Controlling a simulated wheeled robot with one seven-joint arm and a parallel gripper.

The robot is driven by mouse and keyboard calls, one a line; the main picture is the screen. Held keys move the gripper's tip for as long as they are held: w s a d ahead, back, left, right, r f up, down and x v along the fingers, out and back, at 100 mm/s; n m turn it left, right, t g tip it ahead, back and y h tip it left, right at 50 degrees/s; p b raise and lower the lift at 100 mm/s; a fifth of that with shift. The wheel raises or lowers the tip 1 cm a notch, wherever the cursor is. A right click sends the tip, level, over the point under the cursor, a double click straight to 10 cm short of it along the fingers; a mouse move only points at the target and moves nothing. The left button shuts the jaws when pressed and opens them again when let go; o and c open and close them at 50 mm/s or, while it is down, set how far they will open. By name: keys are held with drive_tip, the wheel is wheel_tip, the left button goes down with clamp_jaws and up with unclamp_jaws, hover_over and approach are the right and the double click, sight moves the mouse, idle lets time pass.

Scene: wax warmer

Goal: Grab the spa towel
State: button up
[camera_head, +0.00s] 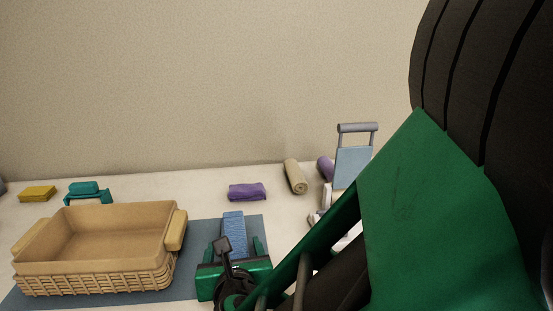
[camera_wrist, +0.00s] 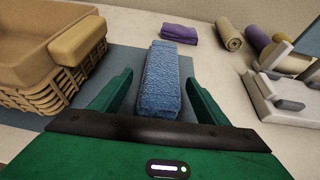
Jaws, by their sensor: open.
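In the head view the towel (camera_head: 234,234) shows just beyond my gripper (camera_head: 240,250), to the right of the basket. In the wrist view my gripper (camera_wrist: 155,98) is open, with one green finger on each side of the towel's near part. Small gaps show between the fingers and the towel.
A wicker basket (camera_head: 100,285) stands close on the left. A purple folded cloth (camera_head: 247,192) and a beige roll (camera_head: 295,177) lie behind. A white and grey device with a blue panel (camera_head: 353,167) stands at right. Teal and yellow items (camera_head: 38,193) sit back left.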

sight(234, 236)
drive_tip(key=shift+r+x, duration=0.15)
drive_tip(key=shift+x, duration=1.2)
drive_tip(key=shift+r+x, duration=0.15)
drive_tip(key=shift+x, duration=1.15)
drive_tip(key=shift+w, duration=0.15)
drive_tip(key=shift+c, duration=0.6)
drive_tip(key=c, duration=1.1)
drive_tip(key=shift+r, duration=0.1)
